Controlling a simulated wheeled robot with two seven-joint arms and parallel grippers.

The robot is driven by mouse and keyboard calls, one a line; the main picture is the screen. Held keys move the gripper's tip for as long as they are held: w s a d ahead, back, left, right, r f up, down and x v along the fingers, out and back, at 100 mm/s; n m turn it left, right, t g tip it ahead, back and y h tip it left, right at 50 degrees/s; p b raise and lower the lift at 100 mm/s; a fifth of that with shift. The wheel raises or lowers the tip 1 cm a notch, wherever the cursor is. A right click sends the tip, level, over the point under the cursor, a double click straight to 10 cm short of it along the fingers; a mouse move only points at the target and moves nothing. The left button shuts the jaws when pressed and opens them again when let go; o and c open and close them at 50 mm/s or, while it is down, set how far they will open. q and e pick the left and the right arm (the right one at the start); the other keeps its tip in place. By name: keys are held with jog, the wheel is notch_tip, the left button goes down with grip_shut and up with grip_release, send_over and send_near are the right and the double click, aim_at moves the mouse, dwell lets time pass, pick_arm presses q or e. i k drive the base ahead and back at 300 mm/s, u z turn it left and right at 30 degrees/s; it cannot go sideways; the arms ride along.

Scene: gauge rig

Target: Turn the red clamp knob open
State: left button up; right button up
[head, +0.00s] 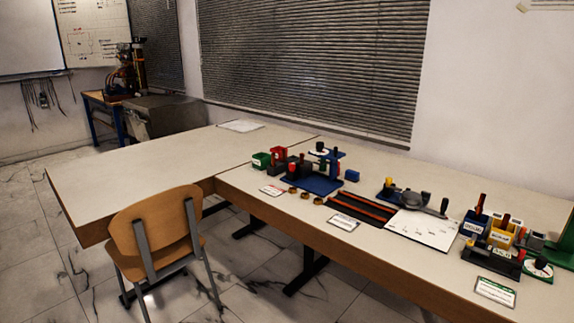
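A small rig with a blue base plate (325,186) and a blue upright frame (334,160) stands on the long bench, right of the chair. A dark block (297,168) sits at its left side. Red shows near there, but at this size I cannot tell a red clamp knob from the red bin (278,152) behind, nor whether the clamp is open or closed. Neither of my grippers is in the head view.
A green bin (260,160) stands left of the rig. To its right are a dark striped tray (352,212), a white sheet (425,229) and a yellow bin (503,236). A wooden chair (157,235) stands before the bench. The left tabletop (135,175) is mostly clear.

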aim_at(292, 165)
jog(key=u, duration=0.55)
jog(key=k, duration=0.6)
jog(key=z, duration=0.3)
jog(key=i, duration=0.7)
jog(key=z, duration=0.75)
jog(key=i, duration=0.85)
jog(key=u, duration=0.35)
